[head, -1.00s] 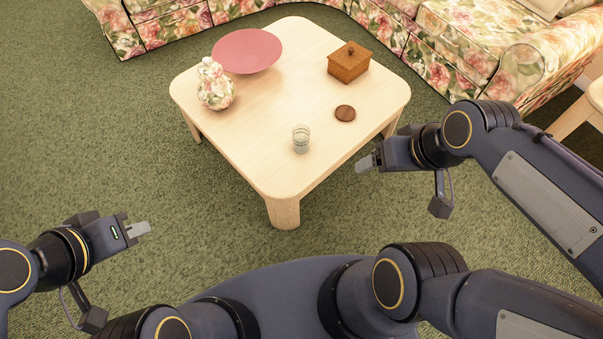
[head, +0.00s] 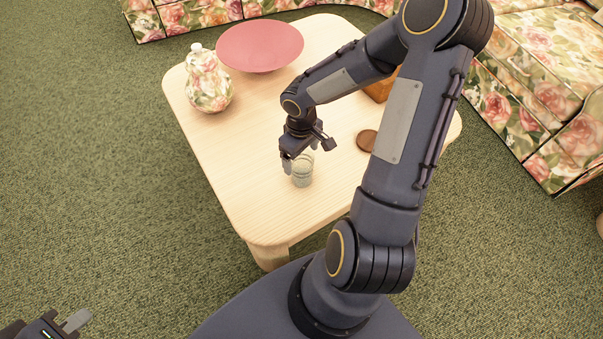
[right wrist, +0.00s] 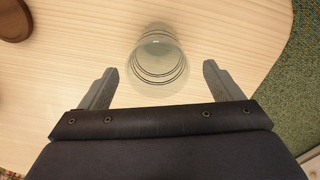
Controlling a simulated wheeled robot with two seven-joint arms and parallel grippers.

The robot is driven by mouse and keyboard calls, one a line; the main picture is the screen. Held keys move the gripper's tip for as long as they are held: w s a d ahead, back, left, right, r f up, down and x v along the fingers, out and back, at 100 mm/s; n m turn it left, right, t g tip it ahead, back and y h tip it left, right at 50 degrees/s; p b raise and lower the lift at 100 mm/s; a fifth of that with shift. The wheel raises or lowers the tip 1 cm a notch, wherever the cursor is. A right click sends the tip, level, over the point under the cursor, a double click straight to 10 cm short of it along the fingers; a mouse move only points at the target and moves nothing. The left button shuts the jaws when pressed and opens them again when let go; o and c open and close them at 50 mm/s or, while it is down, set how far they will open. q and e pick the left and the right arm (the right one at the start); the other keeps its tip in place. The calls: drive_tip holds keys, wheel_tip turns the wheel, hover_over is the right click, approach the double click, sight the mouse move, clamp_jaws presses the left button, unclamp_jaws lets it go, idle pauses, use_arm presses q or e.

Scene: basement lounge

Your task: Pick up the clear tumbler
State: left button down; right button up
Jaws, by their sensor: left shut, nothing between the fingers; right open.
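The clear tumbler (head: 303,176) stands upright on the pale wooden table (head: 250,206), near its front edge. My right gripper (head: 300,168) is over the tumbler, pointing down, with its fingers apart. In the right wrist view the tumbler (right wrist: 158,62) shows ahead of and between the two open fingers (right wrist: 158,85), with a gap on each side. I cannot tell whether the fingertips are level with its rim. My left gripper (head: 76,321) is at the bottom left corner, over the carpet, shut and empty, far from the table.
A brown coaster (head: 367,140) lies right of the tumbler. A wooden box (head: 380,90) is partly hidden behind my right arm. A floral jar (head: 208,82) and a pink bowl (head: 259,44) stand at the back left. The table's left front is clear. Floral sofas (head: 540,95) border the back and right.

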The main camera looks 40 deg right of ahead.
sight(302, 163)
wheel_tip(302, 163, down, 4)
drive_tip(key=shift+d+f+b, duration=0.1)
drive_tip(key=shift+b, duration=0.65)
drive_tip(key=c, duration=1.2)
